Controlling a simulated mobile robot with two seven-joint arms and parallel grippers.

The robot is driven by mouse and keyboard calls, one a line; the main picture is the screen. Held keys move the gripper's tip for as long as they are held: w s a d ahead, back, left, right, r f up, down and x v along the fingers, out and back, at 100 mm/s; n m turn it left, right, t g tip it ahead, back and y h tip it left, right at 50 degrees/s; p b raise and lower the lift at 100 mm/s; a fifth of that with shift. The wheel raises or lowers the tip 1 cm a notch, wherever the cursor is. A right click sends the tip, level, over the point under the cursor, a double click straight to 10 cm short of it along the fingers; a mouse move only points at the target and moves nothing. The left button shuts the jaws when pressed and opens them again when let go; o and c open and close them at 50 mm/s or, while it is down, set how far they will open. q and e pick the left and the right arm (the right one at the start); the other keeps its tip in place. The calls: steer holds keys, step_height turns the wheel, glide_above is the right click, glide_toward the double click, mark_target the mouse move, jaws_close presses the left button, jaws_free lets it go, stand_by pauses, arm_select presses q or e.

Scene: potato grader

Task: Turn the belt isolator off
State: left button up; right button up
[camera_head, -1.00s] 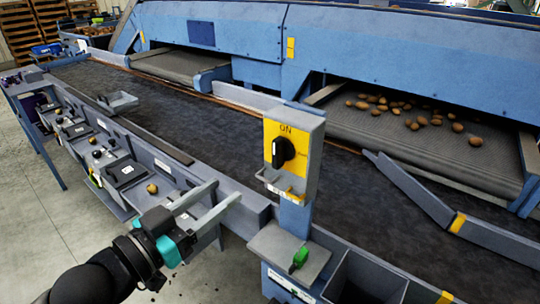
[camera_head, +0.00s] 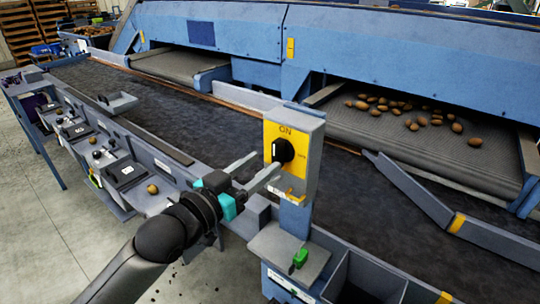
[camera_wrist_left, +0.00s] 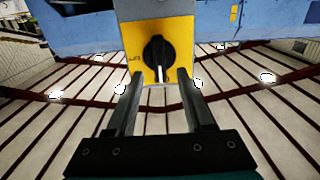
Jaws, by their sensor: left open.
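The belt isolator is a black rotary knob (camera_head: 283,151) on a yellow plate (camera_head: 296,184), fixed to a grey box on a post. Its white mark points up to ON; the OFF label is on the right. In the left wrist view the knob (camera_wrist_left: 157,55) appears upside down, with its mark toward me. My left gripper (camera_head: 264,166) is open and empty, its fingers pointing at the plate. In the left wrist view the fingertips (camera_wrist_left: 160,78) lie on either side of the knob's lower part; I cannot tell whether they touch it. My right gripper is out of view.
A small ledge below the box bears a green padlock-like item (camera_head: 300,258). A grey bin (camera_head: 365,278) stands to its right. The dark belt (camera_head: 190,110) runs behind the post. Potatoes (camera_head: 420,121) lie on the rear conveyor. Control boxes (camera_head: 125,172) line the left rail.

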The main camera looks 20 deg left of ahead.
mark_target(274, 155)
arm_select(q)
steer(key=shift+x, duration=1.85)
steer(key=shift+c, duration=0.3)
jaws_close()
